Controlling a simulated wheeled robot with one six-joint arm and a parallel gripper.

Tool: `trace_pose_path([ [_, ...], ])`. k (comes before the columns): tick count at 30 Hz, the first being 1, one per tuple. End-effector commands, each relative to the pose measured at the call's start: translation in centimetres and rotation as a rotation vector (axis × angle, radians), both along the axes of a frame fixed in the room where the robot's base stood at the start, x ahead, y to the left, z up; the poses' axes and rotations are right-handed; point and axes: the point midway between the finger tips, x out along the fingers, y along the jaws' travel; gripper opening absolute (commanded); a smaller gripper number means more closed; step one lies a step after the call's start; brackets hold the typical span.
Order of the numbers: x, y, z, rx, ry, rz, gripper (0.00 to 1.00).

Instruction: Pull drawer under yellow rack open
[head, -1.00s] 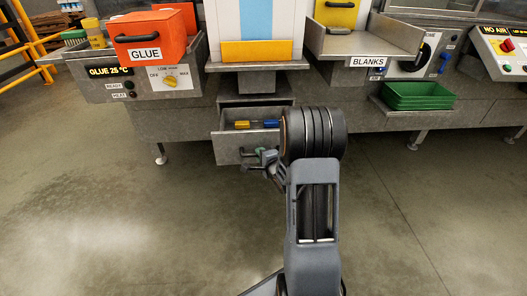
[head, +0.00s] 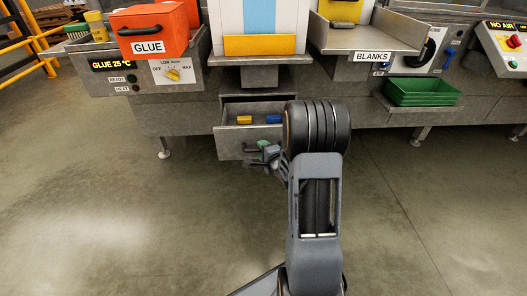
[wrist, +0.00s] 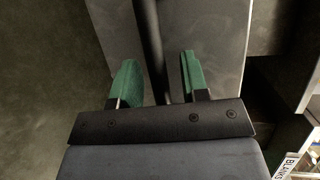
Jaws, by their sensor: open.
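The grey metal drawer (head: 235,144) stands pulled out below the yellow rack (head: 262,46). A yellow piece (head: 244,119) and a blue piece (head: 273,119) lie inside it. My gripper (head: 262,147) is at the drawer's front, partly hidden behind my arm in the head view. In the wrist view my gripper (wrist: 158,82) is open, with one green fingertip on each side of the dark bar handle (wrist: 150,40). The handle runs between the fingers, with a gap visible on both sides. The drawer front (wrist: 210,40) fills the upper middle of that view.
An orange glue box (head: 150,30) stands on the counter at the left. A tray labelled blanks (head: 368,57) and green bins (head: 420,91) are at the right. Table legs (head: 164,148) stand on the floor. The floor (head: 120,220) in front is clear.

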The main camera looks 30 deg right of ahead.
Motion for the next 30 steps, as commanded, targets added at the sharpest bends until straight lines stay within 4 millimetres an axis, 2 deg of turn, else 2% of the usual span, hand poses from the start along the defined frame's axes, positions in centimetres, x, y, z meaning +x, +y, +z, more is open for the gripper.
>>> trace_pose_path([
  [4, -0.6, 0.0, 0.2, 0.001, 0.001, -0.001, 0.41],
  [8, -2.3, 0.1, 0.7, 0.002, 0.002, -0.001, 0.41],
  [16, -8.7, 0.4, 2.1, 0.003, 0.003, -0.004, 0.41],
  [23, -11.2, 0.6, 2.9, 0.005, 0.005, -0.002, 0.41],
  [30, -12.5, 0.6, 2.8, 0.003, 0.006, 0.001, 0.41],
])
